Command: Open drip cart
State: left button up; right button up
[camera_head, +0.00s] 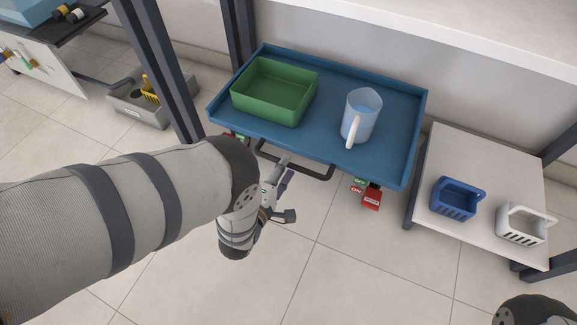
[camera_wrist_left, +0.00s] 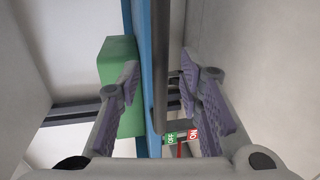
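The drip cart is a blue tray (camera_head: 392,118) with a raised rim and a dark handle bar (camera_head: 318,177) along its front edge. My left gripper (camera_head: 287,188) is at the front of this bar, near its middle. In the left wrist view the left gripper (camera_wrist_left: 160,72) has its fingers spread apart. The dark bar (camera_wrist_left: 160,50) runs between them in that picture, with the blue tray edge (camera_wrist_left: 144,60) just beside it. I cannot tell whether either finger touches the bar. My right gripper is not visible.
A green bin (camera_head: 273,92) and a clear jug (camera_head: 361,115) stand on the tray. A red block (camera_head: 372,198) with ON and OFF tags hangs below its front. A white side table (camera_head: 440,160) holds a blue basket (camera_head: 457,199) and a white basket (camera_head: 522,224). Floor in front is clear.

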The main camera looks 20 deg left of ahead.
pick_arm(q)
jog(key=shift+b+x, duration=0.35)
jog(key=shift+x, duration=0.85)
grip_shut()
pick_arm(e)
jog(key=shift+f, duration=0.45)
pick_arm(q)
jog(key=shift+s, duration=0.1)
